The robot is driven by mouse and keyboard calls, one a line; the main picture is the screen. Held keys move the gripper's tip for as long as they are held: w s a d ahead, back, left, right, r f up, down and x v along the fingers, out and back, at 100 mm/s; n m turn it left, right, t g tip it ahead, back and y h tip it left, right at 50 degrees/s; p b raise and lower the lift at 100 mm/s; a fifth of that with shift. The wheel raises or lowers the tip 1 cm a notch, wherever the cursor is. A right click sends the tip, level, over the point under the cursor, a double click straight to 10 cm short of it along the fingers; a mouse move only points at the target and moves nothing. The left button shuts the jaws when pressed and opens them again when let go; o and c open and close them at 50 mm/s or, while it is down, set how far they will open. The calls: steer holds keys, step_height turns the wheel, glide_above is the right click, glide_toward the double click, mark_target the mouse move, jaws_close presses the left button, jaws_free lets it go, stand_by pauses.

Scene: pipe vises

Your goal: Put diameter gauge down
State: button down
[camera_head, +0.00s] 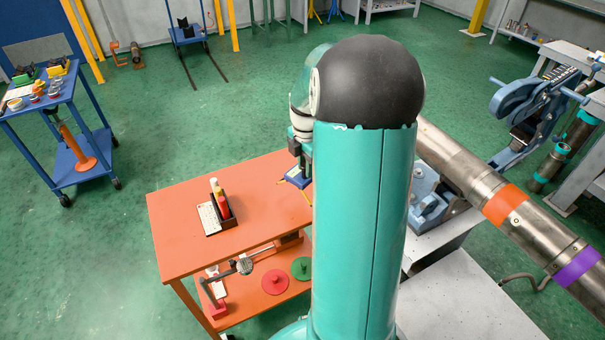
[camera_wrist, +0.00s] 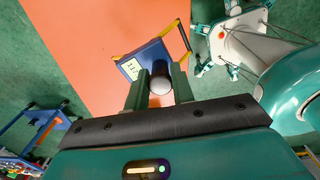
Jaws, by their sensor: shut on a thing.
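The diameter gauge is a blue block with a pale label and yellow-tipped arms (camera_wrist: 150,58). It also shows in the head view (camera_head: 297,179), at the right part of the orange table top (camera_head: 180,240), partly hidden by my arm. My gripper (camera_wrist: 160,84) is shut on the gauge's rounded grey knob, with one green finger on each side. In the head view, only a dark part of my gripper (camera_head: 295,147) shows beside my arm. I cannot tell whether the gauge touches the table top or hangs just above it.
A dark holder with red, yellow and white markers (camera_head: 222,212) stands on the table top, beside a white sheet (camera_head: 208,218). The front left of the top is clear. The lower shelf holds a caliper (camera_head: 243,265) and red and green discs. A pipe (camera_head: 470,180) lies right.

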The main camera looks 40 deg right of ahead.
mark_target(302, 175)
steer(key=shift+w+d+f, duration=0.1)
steer(key=shift+w+f, duration=0.65)
steer(key=shift+w, duration=0.1)
steer(key=shift+s, duration=0.15)
steer(key=shift+d+f, duration=0.1)
steer(key=shift+f, duration=0.1)
steer(key=f, duration=0.2)
steer(key=shift+w+f, duration=0.35)
steer(key=shift+w, duration=0.05)
steer(key=shift+s+f, duration=0.2)
steer(key=shift+s, duration=0.05)
steer(key=shift+w+f, duration=0.1)
steer(key=shift+w, duration=0.1)
steer(key=shift+s, duration=0.15)
steer(key=c, duration=1.2)
jaws_free()
steer(key=shift+f, duration=0.15)
